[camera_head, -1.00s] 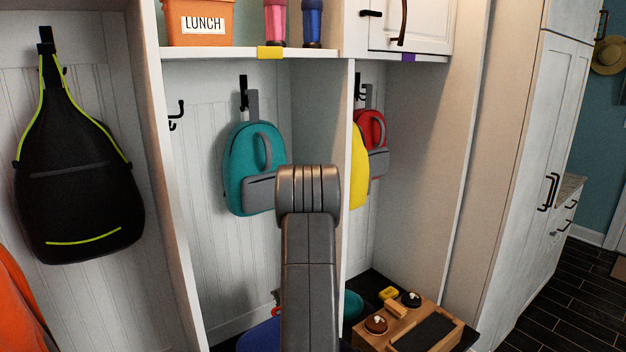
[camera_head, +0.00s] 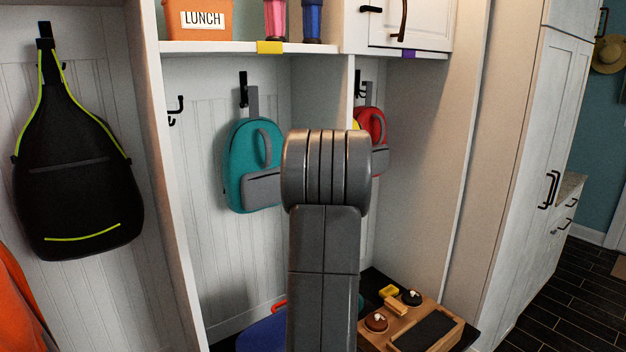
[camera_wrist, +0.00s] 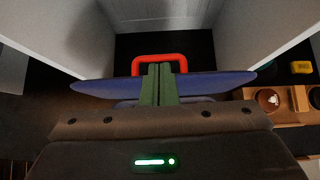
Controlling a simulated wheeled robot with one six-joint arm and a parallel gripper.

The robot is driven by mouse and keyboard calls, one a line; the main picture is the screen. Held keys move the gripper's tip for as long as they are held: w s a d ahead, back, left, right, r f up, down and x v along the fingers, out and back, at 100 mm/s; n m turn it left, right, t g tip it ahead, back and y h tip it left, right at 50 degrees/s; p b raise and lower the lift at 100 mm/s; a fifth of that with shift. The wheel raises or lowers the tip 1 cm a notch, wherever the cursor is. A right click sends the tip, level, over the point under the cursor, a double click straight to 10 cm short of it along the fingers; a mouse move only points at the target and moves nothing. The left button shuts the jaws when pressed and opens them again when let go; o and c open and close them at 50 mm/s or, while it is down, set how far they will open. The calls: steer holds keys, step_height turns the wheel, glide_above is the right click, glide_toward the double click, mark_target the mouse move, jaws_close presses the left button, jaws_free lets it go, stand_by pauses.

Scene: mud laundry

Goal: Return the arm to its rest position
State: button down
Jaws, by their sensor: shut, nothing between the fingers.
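Beyond and below the fingers is a blue item (camera_wrist: 215,84) with a red handle (camera_wrist: 160,60). The blue item also shows at the bottom of the head view (camera_head: 262,337), partly hidden by my arm. I cannot tell from the wrist view whether the fingers touch it.
A black backpack (camera_head: 78,180), a teal bag (camera_head: 250,150) and a red bag (camera_head: 372,125) hang on hooks. An orange lunch bin (camera_head: 200,25) stands on the shelf. A wooden tray (camera_head: 455,335) sits on the bench at lower right. The dark floor at right is clear.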

steer(key=p+x, duration=0.1)
steer(key=x, duration=1.2)
steer(key=s+d, duration=0.2)
steer(key=s, duration=0.1)
steer(key=shift+s+d+r, duration=0.2)
steer(key=shift+d, duration=0.1)
steer(key=shift+r, duration=0.15)
